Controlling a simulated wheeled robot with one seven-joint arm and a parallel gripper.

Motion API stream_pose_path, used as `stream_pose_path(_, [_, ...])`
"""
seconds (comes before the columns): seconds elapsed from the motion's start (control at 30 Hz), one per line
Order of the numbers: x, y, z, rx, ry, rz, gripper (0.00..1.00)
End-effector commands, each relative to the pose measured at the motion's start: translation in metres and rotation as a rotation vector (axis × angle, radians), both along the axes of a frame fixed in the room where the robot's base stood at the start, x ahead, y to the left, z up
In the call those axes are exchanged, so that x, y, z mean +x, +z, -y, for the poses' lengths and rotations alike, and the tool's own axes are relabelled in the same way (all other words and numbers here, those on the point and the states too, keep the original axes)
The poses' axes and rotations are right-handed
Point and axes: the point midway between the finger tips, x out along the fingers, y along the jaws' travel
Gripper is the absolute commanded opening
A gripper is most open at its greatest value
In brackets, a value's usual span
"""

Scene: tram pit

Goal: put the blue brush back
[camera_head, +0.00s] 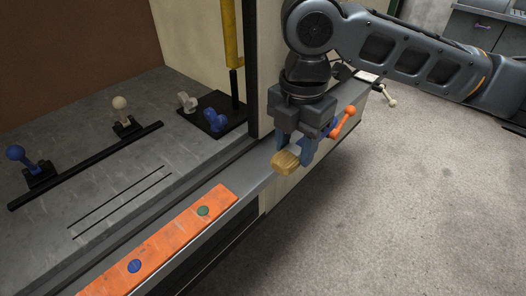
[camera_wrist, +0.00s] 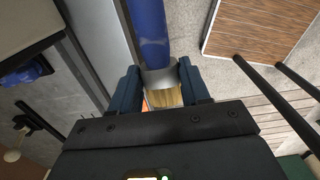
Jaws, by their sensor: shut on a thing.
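The blue brush (camera_wrist: 150,35) is in my gripper (camera_wrist: 159,80). In the wrist view its blue handle runs up out of the picture, with a silver collar between my fingers and pale yellow bristles below it. In the head view the tan end of the brush (camera_head: 285,161) sticks out below my blue fingers (camera_head: 299,150); its handle is not clearly seen there. My gripper is shut on it, above the outer edge of the long ledge. An orange strip (camera_head: 170,236) lies on that ledge, with a blue disc (camera_head: 134,266) and a green disc (camera_head: 203,211).
A grey panel at left carries a blue-knobbed lever (camera_head: 16,153), a cream-knobbed lever (camera_head: 120,103) and a blue fitting (camera_head: 213,120). A yellow rail (camera_head: 231,35) stands behind. An orange lever (camera_head: 344,122) is close beside my gripper. Bare floor (camera_head: 400,190) lies at right.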

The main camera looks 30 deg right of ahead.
Motion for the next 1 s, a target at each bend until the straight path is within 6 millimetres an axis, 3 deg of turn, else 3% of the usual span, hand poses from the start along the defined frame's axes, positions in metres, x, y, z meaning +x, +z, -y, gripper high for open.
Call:
stream_pose_path(0.3, [0.064,-0.039,-0.017,-0.003,-0.001,-0.003,0.14])
stream_pose_path(0.5, [0.091,-0.056,-0.024,-0.003,0.000,-0.001,0.14])
stream_pose_path(0.7, [0.097,-0.065,-0.026,-0.001,0.000,-0.001,0.14])
stream_pose_path(1.0, [0.096,-0.095,-0.026,-0.001,0.000,-0.003,0.14])
